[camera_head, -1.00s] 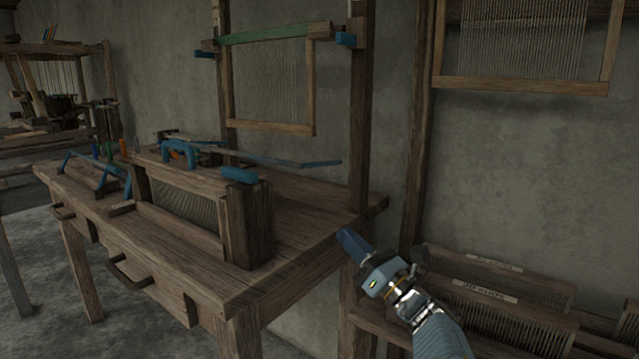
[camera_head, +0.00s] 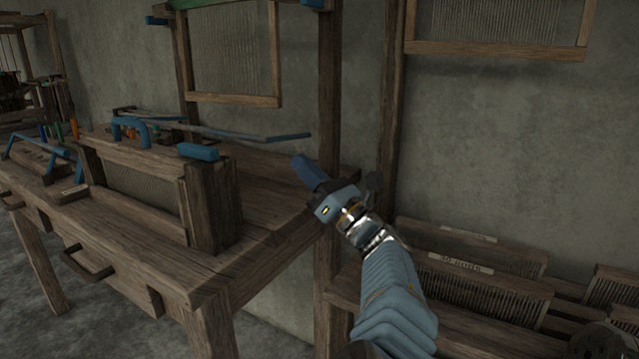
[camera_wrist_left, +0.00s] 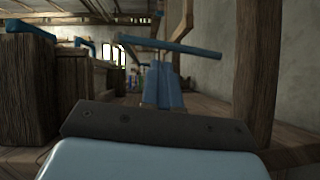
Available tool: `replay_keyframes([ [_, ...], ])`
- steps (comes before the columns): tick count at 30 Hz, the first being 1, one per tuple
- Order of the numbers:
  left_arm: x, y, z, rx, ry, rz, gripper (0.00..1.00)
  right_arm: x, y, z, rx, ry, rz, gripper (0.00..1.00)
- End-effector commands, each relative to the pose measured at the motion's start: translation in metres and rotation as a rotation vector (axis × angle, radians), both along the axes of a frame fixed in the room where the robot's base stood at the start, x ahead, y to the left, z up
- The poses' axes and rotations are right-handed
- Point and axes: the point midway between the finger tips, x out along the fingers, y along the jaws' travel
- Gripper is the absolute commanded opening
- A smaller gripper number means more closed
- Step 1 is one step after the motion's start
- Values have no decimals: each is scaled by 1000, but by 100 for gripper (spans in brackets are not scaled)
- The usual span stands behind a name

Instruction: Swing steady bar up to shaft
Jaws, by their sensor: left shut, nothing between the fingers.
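A long thin bar with a blue end (camera_head: 290,137), which looks like the steady bar, reaches out rightward over the bench in the head view. Its blue end also shows in the left wrist view (camera_wrist_left: 170,46), crossing above the fingers. A hanging wooden frame with fine vertical threads (camera_head: 235,55), likely the shaft, is above and behind it. My left gripper (camera_head: 302,167) is shut and empty, just below the bar's blue end. In the left wrist view its blue fingers (camera_wrist_left: 163,80) are together, and no contact with the bar can be made out. My right gripper is not in view.
The wooden bench (camera_head: 265,210) carries a box-like frame with a blue block (camera_head: 198,152) and a blue arched handle (camera_head: 130,130). An upright post (camera_head: 329,90) stands behind the gripper. Slatted reed frames (camera_head: 480,290) lie on a low shelf at right.

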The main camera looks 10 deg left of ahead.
Motion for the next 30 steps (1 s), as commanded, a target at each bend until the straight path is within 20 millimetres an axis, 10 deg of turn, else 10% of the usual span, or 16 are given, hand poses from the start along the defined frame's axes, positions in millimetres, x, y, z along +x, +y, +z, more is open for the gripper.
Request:
replay_keyframes([
  [30,12,24,24,17,45,0,0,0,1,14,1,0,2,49],
])
